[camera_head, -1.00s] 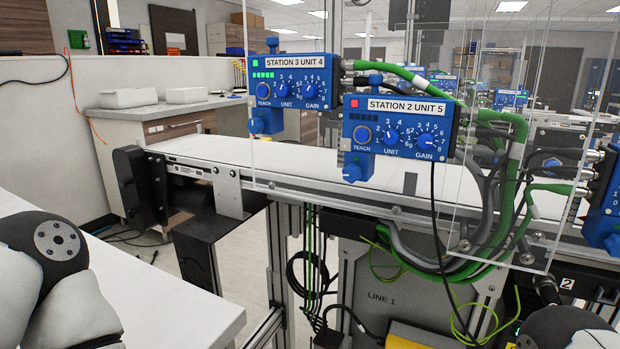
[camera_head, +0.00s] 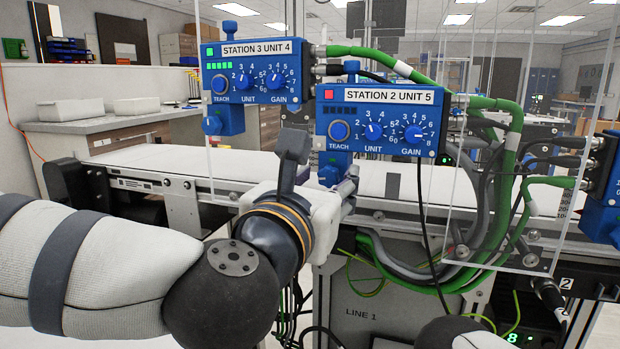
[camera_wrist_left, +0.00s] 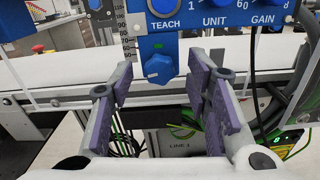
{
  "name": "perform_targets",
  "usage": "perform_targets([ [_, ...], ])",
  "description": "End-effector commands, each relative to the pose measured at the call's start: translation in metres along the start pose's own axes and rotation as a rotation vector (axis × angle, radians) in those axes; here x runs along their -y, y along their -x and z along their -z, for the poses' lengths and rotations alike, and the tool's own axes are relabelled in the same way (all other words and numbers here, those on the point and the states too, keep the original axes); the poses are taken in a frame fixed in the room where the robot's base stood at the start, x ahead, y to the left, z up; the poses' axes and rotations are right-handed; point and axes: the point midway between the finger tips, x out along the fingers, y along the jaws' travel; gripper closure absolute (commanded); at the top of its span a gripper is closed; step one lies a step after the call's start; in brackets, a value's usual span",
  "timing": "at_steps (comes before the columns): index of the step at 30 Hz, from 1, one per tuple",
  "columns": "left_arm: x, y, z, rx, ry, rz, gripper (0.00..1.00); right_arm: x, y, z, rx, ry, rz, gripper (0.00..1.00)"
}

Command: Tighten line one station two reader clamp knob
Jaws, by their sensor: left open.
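The station 2 unit 5 reader (camera_head: 380,122) is a blue box with a red lamp and TEACH, UNIT and GAIN knobs. Its blue clamp knob (camera_head: 329,174) sits below the box, partly behind my left gripper (camera_head: 346,190). I see no contact with the knob. My right gripper is not in view.
The station 3 unit 4 reader (camera_head: 255,72) with a green lamp is just left. A white conveyor belt (camera_head: 440,184) runs behind the readers. A clear guard panel (camera_head: 500,215) and green cables (camera_head: 512,145) are on the right.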

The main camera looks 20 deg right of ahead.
Motion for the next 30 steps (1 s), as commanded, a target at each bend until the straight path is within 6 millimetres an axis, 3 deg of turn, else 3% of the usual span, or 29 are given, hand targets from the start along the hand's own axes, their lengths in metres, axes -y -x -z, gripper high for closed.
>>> perform_targets([
  [4, 0.0003, -0.0101, 0.0, 0.0, -0.001, 0.001, 0.56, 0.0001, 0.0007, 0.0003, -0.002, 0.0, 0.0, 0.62],
  [11, 0.0002, -0.0107, 0.0005, -0.001, -0.001, 0.001, 0.58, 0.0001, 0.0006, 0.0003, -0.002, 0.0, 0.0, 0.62],
  [15, 0.0002, -0.0105, 0.0005, -0.001, -0.001, 0.001, 0.9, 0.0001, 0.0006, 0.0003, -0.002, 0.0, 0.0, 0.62],
  [17, 0.0002, -0.0105, 0.0005, -0.001, -0.001, 0.001, 1.0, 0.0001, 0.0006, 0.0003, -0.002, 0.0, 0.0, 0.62],
  [30, 0.0002, -0.0099, -0.0021, 0.001, -0.085, 0.001, 1.0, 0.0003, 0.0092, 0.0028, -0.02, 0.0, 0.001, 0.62],
])
